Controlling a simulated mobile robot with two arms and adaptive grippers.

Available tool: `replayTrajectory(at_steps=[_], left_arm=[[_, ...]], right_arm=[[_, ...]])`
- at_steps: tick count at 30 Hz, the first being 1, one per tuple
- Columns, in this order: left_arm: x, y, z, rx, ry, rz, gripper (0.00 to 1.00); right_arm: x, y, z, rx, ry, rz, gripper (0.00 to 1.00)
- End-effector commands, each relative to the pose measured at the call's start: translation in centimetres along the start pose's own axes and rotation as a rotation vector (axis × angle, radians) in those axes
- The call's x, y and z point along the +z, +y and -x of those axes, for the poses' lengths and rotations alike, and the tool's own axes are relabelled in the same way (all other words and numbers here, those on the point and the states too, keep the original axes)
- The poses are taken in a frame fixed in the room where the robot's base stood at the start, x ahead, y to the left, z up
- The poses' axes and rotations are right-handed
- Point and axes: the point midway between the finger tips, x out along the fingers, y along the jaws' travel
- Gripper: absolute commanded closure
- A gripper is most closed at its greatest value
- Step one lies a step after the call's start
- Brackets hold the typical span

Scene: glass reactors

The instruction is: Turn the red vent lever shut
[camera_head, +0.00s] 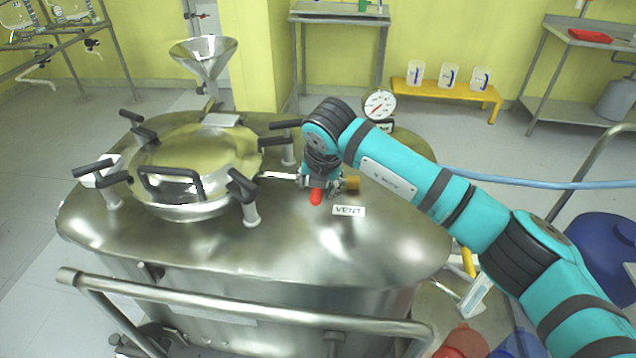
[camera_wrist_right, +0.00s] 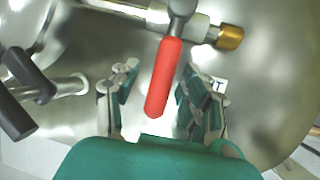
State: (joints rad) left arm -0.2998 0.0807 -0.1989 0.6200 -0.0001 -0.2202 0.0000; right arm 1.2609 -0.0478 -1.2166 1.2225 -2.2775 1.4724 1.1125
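The red vent lever (camera_head: 316,196) is on a metal valve on top of the steel reactor (camera_head: 330,250), beside a white VENT label (camera_head: 348,211). In the right wrist view the red lever (camera_wrist_right: 165,78) reaches from the valve pipe (camera_wrist_right: 150,15) down into the gap between the fingers. A brass end piece (camera_wrist_right: 229,37) is on the pipe. My right gripper (camera_wrist_right: 155,95) is open, with a finger on each side of the lever and a visible gap to both. In the head view my right gripper (camera_head: 314,178) is over the valve, partly hidden by the arm. My left gripper is not in view.
A round hatch (camera_head: 195,165) with black-handled clamps is left of the valve. A funnel (camera_head: 204,60) and a pressure gauge (camera_head: 379,104) rise from the reactor top. A steel rail (camera_head: 240,308) runs along its front.

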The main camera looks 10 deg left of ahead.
Motion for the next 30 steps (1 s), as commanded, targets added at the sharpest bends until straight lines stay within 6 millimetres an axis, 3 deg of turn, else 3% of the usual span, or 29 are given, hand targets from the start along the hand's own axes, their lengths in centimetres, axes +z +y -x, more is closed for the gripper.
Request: replayTrajectory(at_steps=[7, 11, 24, 30], left_arm=[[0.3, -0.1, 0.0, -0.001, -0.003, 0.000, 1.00], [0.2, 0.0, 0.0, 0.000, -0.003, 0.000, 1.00], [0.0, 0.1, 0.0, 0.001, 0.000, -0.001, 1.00], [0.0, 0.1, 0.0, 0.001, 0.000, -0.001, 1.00]], right_arm=[[0.0, -0.1, 0.0, -0.002, 0.001, 0.000, 0.53], [0.1, -0.1, 1.0, -0.002, -0.001, 0.001, 0.53], [0.1, 0.0, 9.7, -0.001, -0.003, 0.002, 0.53], [0.0, 0.0, 11.7, -0.001, 0.000, 0.000, 0.53]])
